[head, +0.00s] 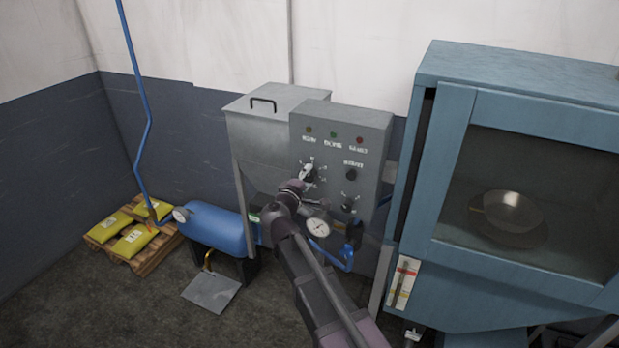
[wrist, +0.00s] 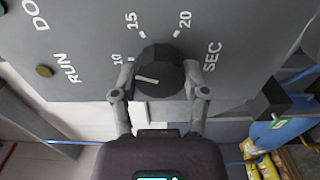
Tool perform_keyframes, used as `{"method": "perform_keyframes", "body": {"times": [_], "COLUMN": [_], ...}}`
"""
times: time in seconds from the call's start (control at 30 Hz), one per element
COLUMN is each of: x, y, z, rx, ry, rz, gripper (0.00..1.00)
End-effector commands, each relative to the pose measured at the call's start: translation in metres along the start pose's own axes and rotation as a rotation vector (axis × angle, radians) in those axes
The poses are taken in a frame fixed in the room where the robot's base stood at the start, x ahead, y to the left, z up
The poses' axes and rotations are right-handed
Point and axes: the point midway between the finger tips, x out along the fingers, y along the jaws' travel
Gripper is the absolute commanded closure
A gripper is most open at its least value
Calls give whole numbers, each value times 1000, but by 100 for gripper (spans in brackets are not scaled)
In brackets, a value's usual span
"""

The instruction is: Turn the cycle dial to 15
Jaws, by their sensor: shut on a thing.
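The cycle dial (wrist: 160,62) is a dark round knob on a grey panel, with printed marks 10, 15 and 20 and the word SEC around it. Its white pointer line lies toward the left in the wrist view, nearest the 10 mark and away from the 15. My gripper (wrist: 158,80) has one finger on each side of the dial and is shut on it. In the head view the dial (head: 307,172) sits at the left of the control box, with my gripper (head: 299,184) in front, partly hiding it.
The control box (head: 340,130) also carries a right knob (head: 351,173), a lower knob (head: 348,204) and several lamps. A gauge (head: 318,228) hangs below. A blue tank (head: 215,229) stands left; a blue cabinet (head: 445,170) with a pan (head: 512,212) stands right.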

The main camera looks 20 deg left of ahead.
Motion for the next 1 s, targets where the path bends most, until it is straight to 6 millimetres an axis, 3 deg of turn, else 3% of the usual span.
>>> {"method": "perform_keyframes", "body": {"times": [0.6,1.0], "x": [1,1], "y": [0,1], "z": [0,0], "rx": [546,694], "ry": [1,1], "rz": [1,1], "gripper": [89,89]}}
